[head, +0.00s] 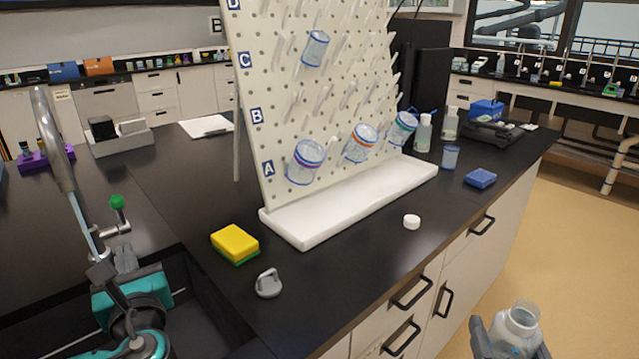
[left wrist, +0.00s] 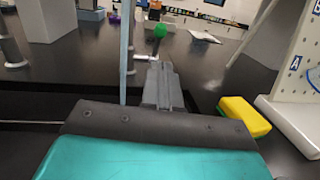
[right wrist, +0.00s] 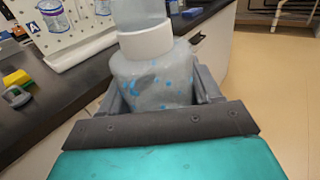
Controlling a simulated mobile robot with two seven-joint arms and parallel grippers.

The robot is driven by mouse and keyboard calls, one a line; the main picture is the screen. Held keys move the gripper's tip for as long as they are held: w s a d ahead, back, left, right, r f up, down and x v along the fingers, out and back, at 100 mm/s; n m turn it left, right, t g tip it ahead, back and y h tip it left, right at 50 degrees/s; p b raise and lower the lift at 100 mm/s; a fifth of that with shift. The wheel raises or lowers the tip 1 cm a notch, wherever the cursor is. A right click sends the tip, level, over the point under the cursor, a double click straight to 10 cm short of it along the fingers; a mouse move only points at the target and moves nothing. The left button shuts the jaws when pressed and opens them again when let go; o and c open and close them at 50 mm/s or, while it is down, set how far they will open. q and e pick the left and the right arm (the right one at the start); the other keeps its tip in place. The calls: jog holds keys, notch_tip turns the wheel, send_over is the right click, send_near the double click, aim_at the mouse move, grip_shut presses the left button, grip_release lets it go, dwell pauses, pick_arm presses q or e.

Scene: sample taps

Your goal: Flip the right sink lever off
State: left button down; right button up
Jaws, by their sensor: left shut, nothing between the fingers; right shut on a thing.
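The sink lever (head: 119,228) is a small metal side valve with a green knob (head: 117,202), on the tall metal faucet (head: 67,170). In the left wrist view the green knob (left wrist: 160,30) shows just beyond my left fingertips. My left gripper (head: 124,258) is shut and empty, just below the lever; whether it touches the lever I cannot tell. My right gripper (head: 508,350) is shut on a translucent bottle (head: 520,322) with a white neck ring, held in front of the counter. The bottle (right wrist: 150,75) fills the space between the fingers in the right wrist view.
A yellow-green sponge (head: 235,243) and a grey stopper-like piece (head: 268,283) lie by the sink edge. A white pegboard rack (head: 350,205) with several cups stands behind them. A white cap (head: 411,222) and blue box (head: 480,178) lie on the right counter.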

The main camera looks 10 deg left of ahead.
aim_at(117, 206)
pick_arm(q)
jog(key=x, duration=1.3)
jog(key=shift+w+a+r, duration=0.15)
jog(key=shift+w+a, duration=0.05)
jog(key=shift+a, duration=0.1)
